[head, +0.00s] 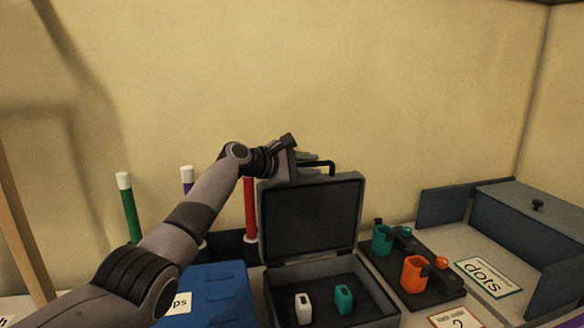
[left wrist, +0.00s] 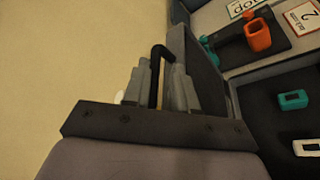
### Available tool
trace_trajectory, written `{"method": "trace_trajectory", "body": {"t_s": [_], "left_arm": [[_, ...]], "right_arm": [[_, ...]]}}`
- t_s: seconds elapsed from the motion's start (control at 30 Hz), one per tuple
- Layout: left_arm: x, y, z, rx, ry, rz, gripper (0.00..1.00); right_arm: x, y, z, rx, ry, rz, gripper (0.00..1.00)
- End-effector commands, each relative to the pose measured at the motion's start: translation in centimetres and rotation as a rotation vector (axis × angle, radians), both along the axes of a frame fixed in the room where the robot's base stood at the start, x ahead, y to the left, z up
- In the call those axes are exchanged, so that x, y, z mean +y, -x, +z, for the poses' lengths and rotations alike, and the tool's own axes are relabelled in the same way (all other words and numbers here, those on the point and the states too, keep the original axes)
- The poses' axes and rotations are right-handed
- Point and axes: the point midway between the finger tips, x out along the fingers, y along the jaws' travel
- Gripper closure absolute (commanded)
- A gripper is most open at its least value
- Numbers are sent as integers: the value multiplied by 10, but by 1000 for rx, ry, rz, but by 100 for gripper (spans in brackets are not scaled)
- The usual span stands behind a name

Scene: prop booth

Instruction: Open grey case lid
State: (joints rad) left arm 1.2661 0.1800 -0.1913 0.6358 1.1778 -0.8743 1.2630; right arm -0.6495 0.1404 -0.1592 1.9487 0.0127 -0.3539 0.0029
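The grey case (head: 325,268) stands open on the table, its lid (head: 312,218) raised about upright at the back. A black handle (head: 325,164) sits on the lid's top edge. My left gripper (head: 308,162) is at the left part of this handle. In the left wrist view the handle (left wrist: 156,70) runs between the two fingers (left wrist: 158,88), which look closed on it. Inside the case base are a white block (head: 303,308) and a teal block (head: 344,299). My right gripper is not in view.
A blue case (head: 215,293) lies left of the grey case. A dark tray (head: 443,291) with teal (head: 382,240) and orange (head: 414,274) holders stands right, before a blue-grey bin (head: 515,232). Green (head: 130,212) and red (head: 250,208) tubes stand behind. The wall is close behind the lid.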

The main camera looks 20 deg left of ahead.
Motion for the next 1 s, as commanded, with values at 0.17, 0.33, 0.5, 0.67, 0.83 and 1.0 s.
{"method": "trace_trajectory", "body": {"t_s": [0.17,0.33,0.5,0.67,0.83,1.0], "left_arm": [[9,11,0,2,-2,1,75],[17,23,3,4,-5,2,75],[25,33,7,3,-3,1,75],[29,38,9,4,-2,2,75],[30,40,10,4,-2,2,75],[30,40,10,4,-2,1,75]], "right_arm": [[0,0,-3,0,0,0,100],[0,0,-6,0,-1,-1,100],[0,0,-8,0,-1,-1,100],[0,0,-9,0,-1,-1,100],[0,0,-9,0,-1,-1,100],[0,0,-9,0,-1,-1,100]]}}
